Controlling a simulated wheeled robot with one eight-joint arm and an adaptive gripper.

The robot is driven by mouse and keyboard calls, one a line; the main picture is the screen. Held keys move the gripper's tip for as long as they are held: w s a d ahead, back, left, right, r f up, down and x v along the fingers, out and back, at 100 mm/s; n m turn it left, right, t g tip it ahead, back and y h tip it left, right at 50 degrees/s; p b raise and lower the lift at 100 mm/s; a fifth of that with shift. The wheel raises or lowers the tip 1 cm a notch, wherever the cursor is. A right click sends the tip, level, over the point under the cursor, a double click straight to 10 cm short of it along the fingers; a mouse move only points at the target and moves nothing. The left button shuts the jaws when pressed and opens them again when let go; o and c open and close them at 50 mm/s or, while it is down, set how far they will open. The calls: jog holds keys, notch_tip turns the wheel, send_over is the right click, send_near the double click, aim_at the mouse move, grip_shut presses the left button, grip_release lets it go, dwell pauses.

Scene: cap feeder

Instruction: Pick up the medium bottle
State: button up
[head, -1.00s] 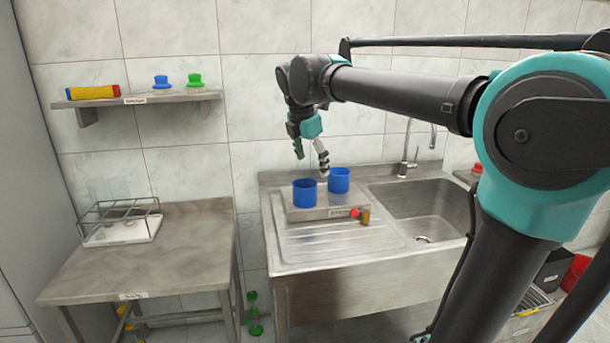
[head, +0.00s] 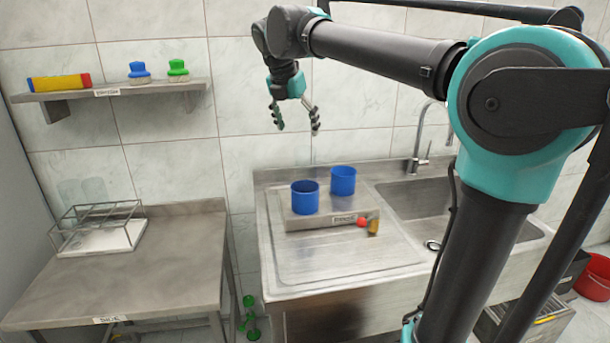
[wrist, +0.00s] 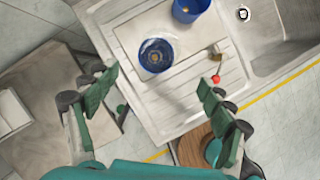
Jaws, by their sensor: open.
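Two clear, faint vessels (head: 82,192) stand in a wire rack (head: 97,228) on the left table. I cannot tell whether one is the medium bottle. No other thing in view is clearly that bottle. My gripper (head: 297,127) is open and empty, pointing down above the sink unit, higher than two blue cups. The nearer blue cup (head: 305,198) and the farther blue cup (head: 343,181) stand on a low metal platform. In the wrist view, my open fingers (wrist: 158,75) spread at either side, with the nearer cup (wrist: 157,55) showing beyond them.
The metal platform (head: 296,223) has a red knob (head: 361,222) in front. A sink basin (head: 405,205) and tap (head: 418,150) are to its right. A wall shelf (head: 150,92) holds a blue-capped jar (head: 139,73), green-capped jar (head: 178,71) and yellow-red block (head: 58,82). The left table (head: 160,270) is mostly bare.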

aim_at(307, 165)
jog(key=x, duration=1.5)
jog(key=shift+a+f, duration=0.1)
jog(key=shift+f, duration=0.05)
jog(key=c, duration=1)
jog(key=shift+c, duration=0.2)
notch_tip(307, 165, up, 34)
dwell(0.3)
dwell(0.5)
